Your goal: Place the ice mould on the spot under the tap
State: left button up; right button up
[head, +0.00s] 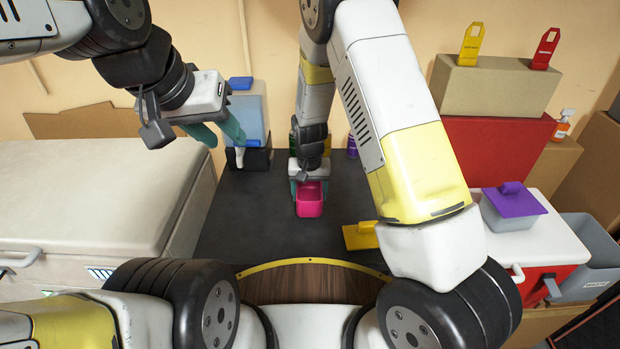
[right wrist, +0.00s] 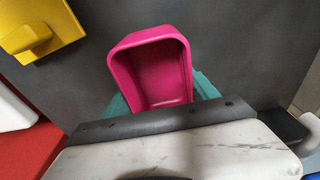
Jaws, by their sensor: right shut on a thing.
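The pink ice mould (head: 309,205) is an open-topped box held over the dark grey surface. My right gripper (head: 309,184) is shut on it. In the right wrist view, the mould (right wrist: 152,72) sits between the teal fingers, its hollow empty. The blue water dispenser (head: 249,110) stands on a black base at the back, left of the mould. Its pale tap (head: 240,156) points down at the front left. The spot below the tap is hard to make out. My left gripper (head: 218,134) is open and empty, in front of the dispenser and partly covering it.
A yellow lidded piece (head: 360,236) lies right of the mould. A white chest (head: 85,195) borders the dark surface (head: 262,215) on the left. A red and white cooler (head: 530,250) and stacked boxes stand right. Small bottles are partly hidden behind my right gripper.

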aim_at(310, 196)
jog(key=shift+w, duration=0.6)
jog(key=shift+w+d+f, duration=0.1)
jog(key=shift+w+f, duration=0.05)
jog(key=shift+f, duration=0.8)
jog(key=shift+w+f, duration=0.15)
jog(key=shift+f, duration=0.75)
jog(key=shift+f, duration=0.15)
jog(key=o, duration=1.6)
